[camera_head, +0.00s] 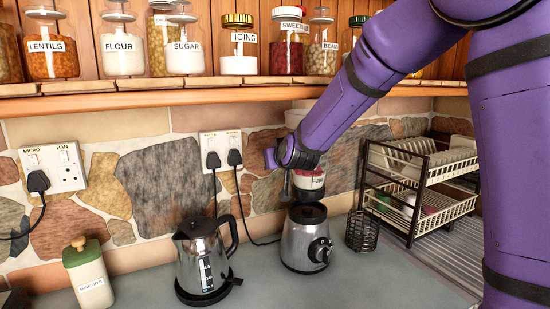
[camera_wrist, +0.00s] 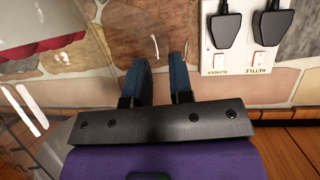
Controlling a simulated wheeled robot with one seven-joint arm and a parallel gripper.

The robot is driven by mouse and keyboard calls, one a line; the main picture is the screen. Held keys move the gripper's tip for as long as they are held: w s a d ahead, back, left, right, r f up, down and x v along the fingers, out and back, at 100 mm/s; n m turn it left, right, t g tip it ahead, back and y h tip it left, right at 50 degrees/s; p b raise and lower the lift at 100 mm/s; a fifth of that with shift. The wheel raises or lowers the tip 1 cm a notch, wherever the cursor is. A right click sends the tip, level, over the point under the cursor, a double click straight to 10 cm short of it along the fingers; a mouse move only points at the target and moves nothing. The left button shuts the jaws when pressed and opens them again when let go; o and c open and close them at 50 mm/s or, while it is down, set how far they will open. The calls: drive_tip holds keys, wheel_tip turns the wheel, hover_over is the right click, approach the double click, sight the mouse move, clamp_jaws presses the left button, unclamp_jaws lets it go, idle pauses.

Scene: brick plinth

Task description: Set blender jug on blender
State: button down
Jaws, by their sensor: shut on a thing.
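The blender jug (camera_head: 309,181) is see-through, with red and white showing in it, and hangs upright above the blender base. My arm hides much of its middle. My gripper (camera_head: 286,180) is at the jug's left side, shut on it, apparently at the handle. The blender (camera_head: 303,245) is a silver base with a black top and a dial, standing on the counter. A narrow gap seems to show between jug and base. In the wrist view, my gripper's blue-dark fingers (camera_wrist: 162,82) are around a clear part, with the jug (camera_wrist: 32,112) at the left.
A kettle (camera_head: 203,262) stands left of the blender, and a black wire holder (camera_head: 362,232) stands close on its right. A dish rack (camera_head: 420,185) is farther right. A shelf (camera_head: 170,98) of jars runs above. Sockets with plugs (camera_head: 222,150) are on the wall.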

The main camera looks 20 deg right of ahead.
sight(276, 175)
drive_tip(key=shift+f, duration=2.9)
idle(0.4)
drive_tip(key=c, duration=1.3)
unclamp_jaws()
drive_tip(key=shift+s, duration=0.1)
drive_tip(key=shift+f, duration=0.15)
drive_tip(key=shift+s, duration=0.15)
drive_tip(key=shift+v, duration=5.4)
drive_tip(key=shift+r, duration=0.2)
